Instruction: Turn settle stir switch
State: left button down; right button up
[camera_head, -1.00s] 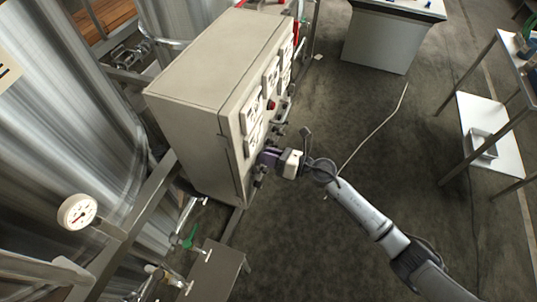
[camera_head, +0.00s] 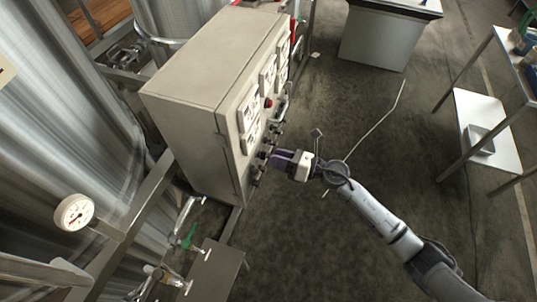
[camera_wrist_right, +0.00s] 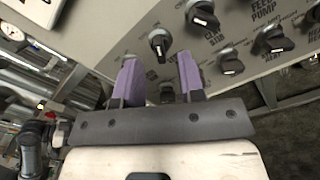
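The grey control cabinet (camera_head: 205,70) stands left of centre in the head view, its panel of dark rotary switches facing right. My right gripper (camera_head: 274,157) is in front of the lower panel, its purple fingers pointing at the switches. In the right wrist view the gripper (camera_wrist_right: 159,62) is open, with a gap between its fingers. Another knob (camera_wrist_right: 202,17) sits by a label reading "CLAR STIR". I cannot read a settle stir label. My left gripper is out of view.
More knobs (camera_wrist_right: 272,40) lie to the right on the panel, near a "FEED PUMP" label. Steel tanks (camera_head: 60,120) and a pressure gauge (camera_head: 74,212) are at left. A metal shelf table (camera_head: 485,130) stands far right. The floor right of the cabinet is mostly clear.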

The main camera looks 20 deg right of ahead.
jog(key=v, duration=1)
jog(key=shift+b, duration=0.4)
